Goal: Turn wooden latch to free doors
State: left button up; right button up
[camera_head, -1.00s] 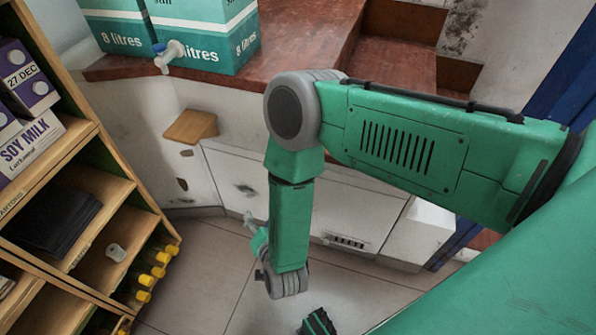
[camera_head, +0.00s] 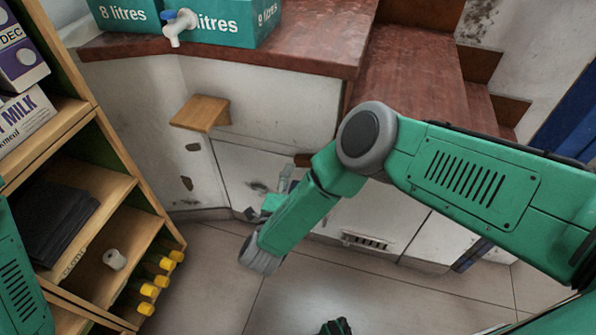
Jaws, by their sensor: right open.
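A small brown wooden piece (camera_head: 303,160), which looks like the latch, sits at the upper edge of the white doors. It is partly hidden by my right arm. The left white door (camera_head: 238,163) and the right white door (camera_head: 370,212) are flush and look closed under the counter. My right gripper (camera_head: 271,200) is open and empty. It is in front of the left door, below and left of the brown piece, apart from it in the picture and partly hidden by my forearm.
A wooden block (camera_head: 201,112) juts from the wall left of the doors. A red-brown counter (camera_head: 320,50) with teal boxes (camera_head: 235,25) overhangs above. A wooden shelf unit (camera_head: 110,160) with cartons and yellow-capped bottles stands at left. The tiled floor (camera_head: 380,295) is largely clear.

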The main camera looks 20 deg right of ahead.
aim_at(299, 162)
jog(key=b+x, duration=0.1)
jog(key=x, duration=0.3)
jog(key=shift+d, duration=0.1)
jog(key=shift+w+d, duration=0.3)
jog(key=shift+d, duration=0.2)
jog(key=shift+a, duration=0.2)
jog(key=shift+a, duration=0.15)
grip_shut()
jog(key=shift+r+m+p, duration=0.35)
jog(key=shift+m+p, duration=0.15)
jog(key=shift+m, duration=0.1)
jog(key=shift+r+m+p, duration=0.2)
jog(key=shift+m+p, duration=0.15)
jog(key=shift+m, duration=0.45)
